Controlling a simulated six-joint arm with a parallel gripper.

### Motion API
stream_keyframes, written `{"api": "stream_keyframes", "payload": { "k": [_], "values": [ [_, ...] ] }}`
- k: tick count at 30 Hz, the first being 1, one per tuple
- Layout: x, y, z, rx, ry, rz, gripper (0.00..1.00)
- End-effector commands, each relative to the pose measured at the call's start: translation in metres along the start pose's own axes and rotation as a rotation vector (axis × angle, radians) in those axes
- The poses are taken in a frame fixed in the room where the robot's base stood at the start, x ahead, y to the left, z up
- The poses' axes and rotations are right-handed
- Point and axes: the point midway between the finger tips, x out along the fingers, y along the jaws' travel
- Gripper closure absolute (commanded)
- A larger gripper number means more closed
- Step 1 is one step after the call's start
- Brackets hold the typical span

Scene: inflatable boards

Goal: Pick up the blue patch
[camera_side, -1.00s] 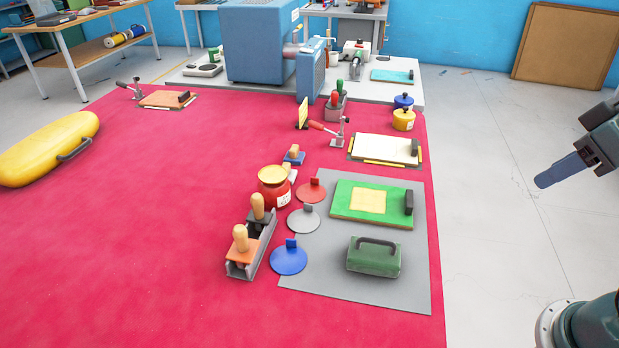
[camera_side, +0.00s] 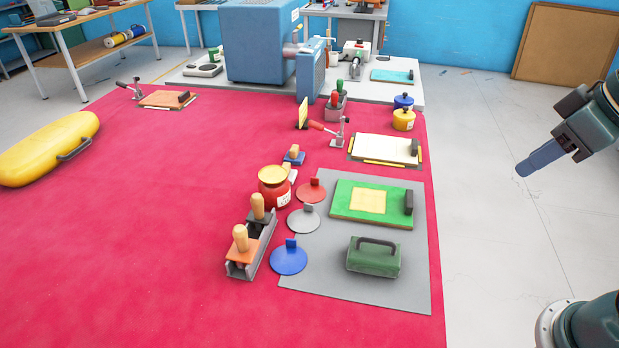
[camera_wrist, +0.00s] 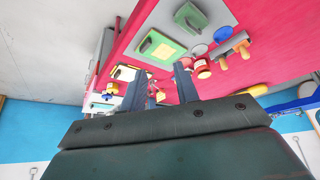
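The blue patch (camera_side: 288,260) is a flat disc with a small upright blue tab. It lies at the left edge of the grey mat (camera_side: 330,285), closest to the side camera of three patches. It also shows small in the wrist view (camera_wrist: 222,34). My gripper (camera_side: 522,170) is in the air at the right, over the pale floor beyond the red cloth, well away from the patch. In the wrist view my gripper (camera_wrist: 160,68) has its two fingers spread with nothing between them.
A grey patch (camera_side: 303,219) and a red patch (camera_side: 311,191) lie behind the blue one. A rack with wooden-handled tools (camera_side: 250,255) stands close on its left. A dark green handled block (camera_side: 373,258) and a green board (camera_side: 345,215) are on its right.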

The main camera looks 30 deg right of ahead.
Motion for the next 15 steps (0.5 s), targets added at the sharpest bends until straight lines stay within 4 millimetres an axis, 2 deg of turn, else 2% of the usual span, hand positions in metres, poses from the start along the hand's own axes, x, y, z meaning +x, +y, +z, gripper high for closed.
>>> {"api": "stream_keyframes", "payload": {
  "k": [8, 15],
  "values": [
    [0.027, -0.020, -0.051, -0.143, -0.026, -0.056, 0.69],
    [0.060, -0.043, -0.091, -0.267, -0.041, -0.108, 0.69]
  ]
}}
